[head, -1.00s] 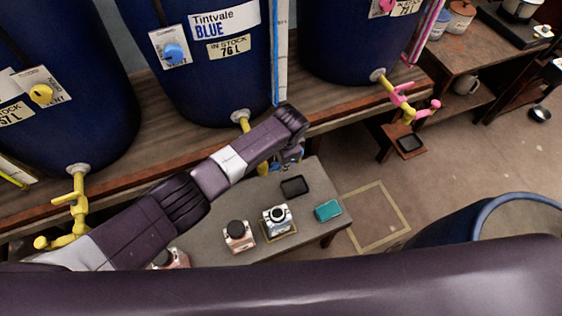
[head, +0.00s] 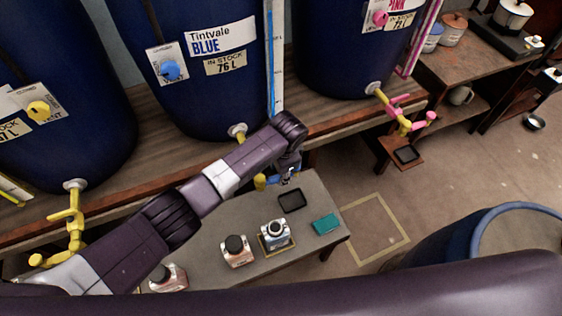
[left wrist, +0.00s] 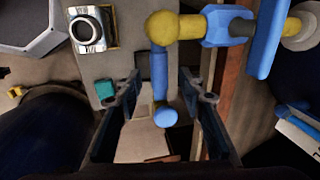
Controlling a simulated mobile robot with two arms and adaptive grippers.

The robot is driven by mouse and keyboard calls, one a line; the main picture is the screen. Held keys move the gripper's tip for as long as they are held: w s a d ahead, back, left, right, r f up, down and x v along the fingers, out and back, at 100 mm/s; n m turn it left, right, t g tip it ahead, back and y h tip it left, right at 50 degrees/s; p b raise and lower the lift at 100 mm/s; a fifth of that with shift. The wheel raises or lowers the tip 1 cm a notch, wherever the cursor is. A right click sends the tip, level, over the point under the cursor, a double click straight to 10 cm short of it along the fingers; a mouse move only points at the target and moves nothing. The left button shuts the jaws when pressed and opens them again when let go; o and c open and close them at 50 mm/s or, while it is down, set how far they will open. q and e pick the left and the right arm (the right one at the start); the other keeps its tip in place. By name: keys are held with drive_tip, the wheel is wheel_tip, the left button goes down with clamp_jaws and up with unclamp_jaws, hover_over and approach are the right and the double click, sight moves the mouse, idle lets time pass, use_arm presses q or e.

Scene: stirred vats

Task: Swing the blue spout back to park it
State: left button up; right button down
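The blue vat (head: 205,95) stands at the top middle of the head view, with a yellow tap (head: 238,132) at its base. My left arm covers most of the spout there; its yellow end (head: 260,182) shows below the arm. In the left wrist view the spout has a yellow elbow (left wrist: 172,27), a blue collar (left wrist: 228,26) and a blue rod (left wrist: 160,75) ending in a round knob. My left gripper (left wrist: 163,98) is open, with the rod between its fingers and gaps on both sides. It also shows in the head view (head: 287,168). My right gripper is not in view.
A grey table (head: 205,265) below the spout holds a scale (head: 275,234), small bottles, a black tray (head: 292,201) and a teal sponge (head: 326,224). Yellow-tapped and pink-tapped vats flank the blue one. A blue drum (head: 440,245) stands at lower right. A taped floor square (head: 375,228) is empty.

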use_arm(q)
wheel_tip(320, 180, up, 9)
drive_tip(key=s, duration=0.1)
drive_tip(key=shift+s+d, duration=0.3)
drive_tip(key=shift+s+f, duration=0.1)
drive_tip(key=shift+f, duration=0.1)
